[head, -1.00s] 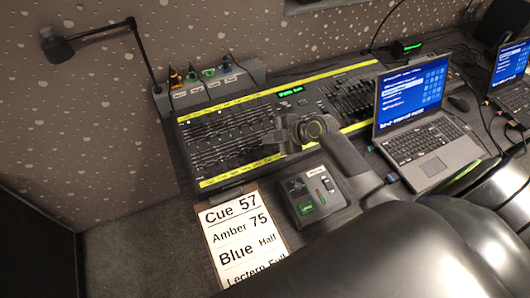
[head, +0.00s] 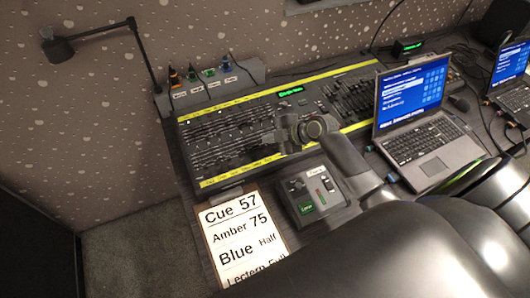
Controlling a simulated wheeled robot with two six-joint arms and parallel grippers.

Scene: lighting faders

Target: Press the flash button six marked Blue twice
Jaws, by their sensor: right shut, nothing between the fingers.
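The lighting console (head: 215,150) lies on the desk with rows of faders and buttons between two yellow label strips. The lettering on the strips is too small to read, so I cannot tell which button is marked Blue. My right gripper (head: 276,142) is shut and empty. It is over the right part of the left fader bank, near the lower yellow strip, and hides some of the console beneath it. I cannot tell whether its tips touch a button. My left gripper does not show.
A cue sheet (head: 240,240) on a clipboard lies in front of the console. A small grey box (head: 305,207) with a green display sits below my right arm. A laptop (head: 415,115) stands to the right. A desk lamp (head: 62,48) reaches over from the back left.

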